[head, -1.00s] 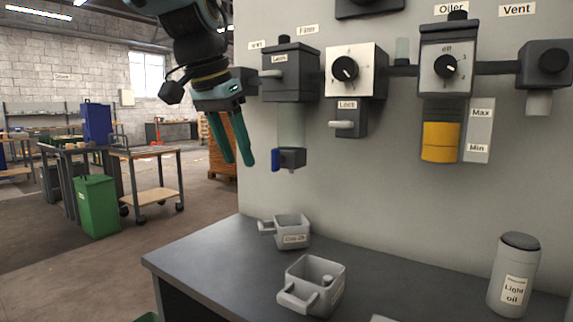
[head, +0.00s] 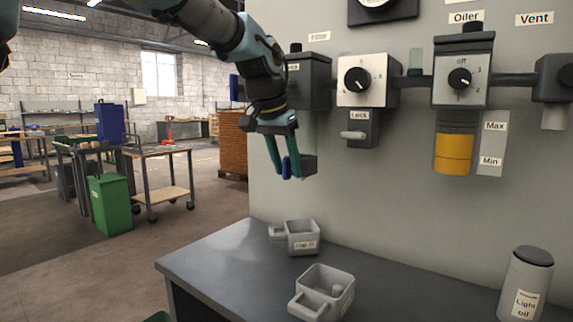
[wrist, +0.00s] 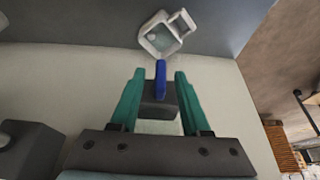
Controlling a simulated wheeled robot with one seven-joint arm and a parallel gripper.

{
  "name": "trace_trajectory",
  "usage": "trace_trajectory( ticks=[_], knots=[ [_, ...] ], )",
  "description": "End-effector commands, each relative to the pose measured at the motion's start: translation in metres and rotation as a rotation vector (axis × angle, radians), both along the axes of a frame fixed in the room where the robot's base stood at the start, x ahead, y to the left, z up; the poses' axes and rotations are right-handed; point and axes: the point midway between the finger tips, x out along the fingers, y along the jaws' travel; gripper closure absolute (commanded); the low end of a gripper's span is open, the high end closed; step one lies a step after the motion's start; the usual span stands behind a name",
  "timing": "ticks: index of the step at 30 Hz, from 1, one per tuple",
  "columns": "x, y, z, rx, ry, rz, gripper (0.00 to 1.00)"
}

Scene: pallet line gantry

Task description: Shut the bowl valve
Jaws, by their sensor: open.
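The bowl valve is a dark block (head: 309,165) with a blue lever (head: 287,168) at the bottom of the filter unit (head: 312,82) on the wall. My gripper (head: 284,174) is open in front of it, its two green fingers pointing down in the head view. In the wrist view my gripper (wrist: 158,75) has the blue lever (wrist: 161,80) between its fingers, with a gap on each side. The dark valve block (wrist: 158,105) shows behind the lever, also between the fingers. My arm hides part of the filter unit in the head view.
A grey cup (head: 302,238) stands on the bench (head: 225,252) below the valve, with a second cup (head: 325,290) nearer. A lock block (head: 362,130) is mounted right of the valve. A light oil bottle (head: 525,285) stands at the right. Open floor lies left.

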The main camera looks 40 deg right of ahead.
Motion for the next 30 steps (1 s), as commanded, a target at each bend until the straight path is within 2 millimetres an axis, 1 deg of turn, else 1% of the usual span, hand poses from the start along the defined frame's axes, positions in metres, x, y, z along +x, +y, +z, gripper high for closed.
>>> trace_trajectory(
  ticks=[5, 8, 15, 18, 30],
  knots=[
    [0.0000, 0.0001, -0.0002, 0.000, 0.000, 0.000, 0.53],
    [0.0000, 0.0002, -0.0001, 0.000, 0.000, 0.000, 0.64],
    [-0.0001, 0.0003, -0.0001, 0.000, 0.000, 0.000, 0.91],
    [-0.0001, 0.0003, 0.0000, 0.000, 0.000, 0.000, 1.00],
    [0.0001, 0.0004, 0.0001, 0.000, 0.001, 0.001, 1.00]
  ],
)
